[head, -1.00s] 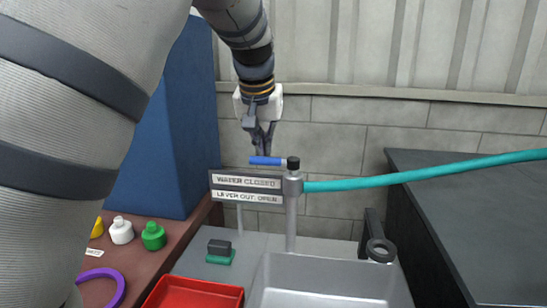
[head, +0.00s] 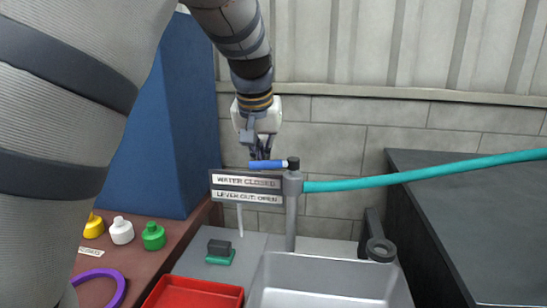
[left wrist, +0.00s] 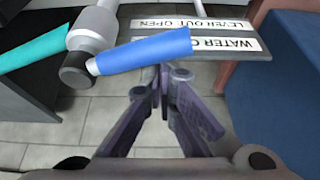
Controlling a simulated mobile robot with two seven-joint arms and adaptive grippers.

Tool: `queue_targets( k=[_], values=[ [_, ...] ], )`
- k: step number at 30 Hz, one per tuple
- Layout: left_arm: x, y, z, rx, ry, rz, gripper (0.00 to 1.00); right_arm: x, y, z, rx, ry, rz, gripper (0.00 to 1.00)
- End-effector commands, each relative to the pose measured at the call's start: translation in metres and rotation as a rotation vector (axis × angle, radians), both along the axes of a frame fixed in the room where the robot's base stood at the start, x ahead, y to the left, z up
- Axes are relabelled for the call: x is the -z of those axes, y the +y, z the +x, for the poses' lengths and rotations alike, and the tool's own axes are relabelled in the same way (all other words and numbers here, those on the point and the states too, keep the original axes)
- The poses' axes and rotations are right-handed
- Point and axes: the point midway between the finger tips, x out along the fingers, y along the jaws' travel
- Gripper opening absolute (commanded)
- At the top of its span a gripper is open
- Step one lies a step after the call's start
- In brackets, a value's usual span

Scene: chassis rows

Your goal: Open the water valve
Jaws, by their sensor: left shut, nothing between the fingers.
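The blue valve lever (head: 267,164) sticks out to the left from the black cap on top of the grey standpipe (head: 291,215). A sign (head: 246,189) beside it reads "WATER CLOSED" and "LEVER OUT: OPEN". In the left wrist view the blue lever (left wrist: 150,50) lies across, just beyond my fingertips. My left gripper (head: 260,152) is shut and empty, pointing down behind the lever, close to it; whether they touch I cannot tell. Its fingers show closed together in the left wrist view (left wrist: 158,75). My right gripper is not in view.
A teal hose (head: 420,173) runs right from the standpipe over a dark counter (head: 480,210). A grey sink (head: 325,280) and red tray (head: 195,294) are in front. Bottles (head: 153,236), a purple ring (head: 103,284) and a blue panel (head: 165,130) are at the left.

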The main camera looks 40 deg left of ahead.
Motion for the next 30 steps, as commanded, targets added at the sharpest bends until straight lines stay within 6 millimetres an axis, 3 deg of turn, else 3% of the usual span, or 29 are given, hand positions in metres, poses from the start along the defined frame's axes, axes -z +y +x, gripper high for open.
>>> queue_targets(
  k=[30],
  values=[
    [0.000, -0.017, -0.028, -0.001, 0.001, -0.001, 0.00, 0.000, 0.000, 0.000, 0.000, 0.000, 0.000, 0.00]
  ],
)
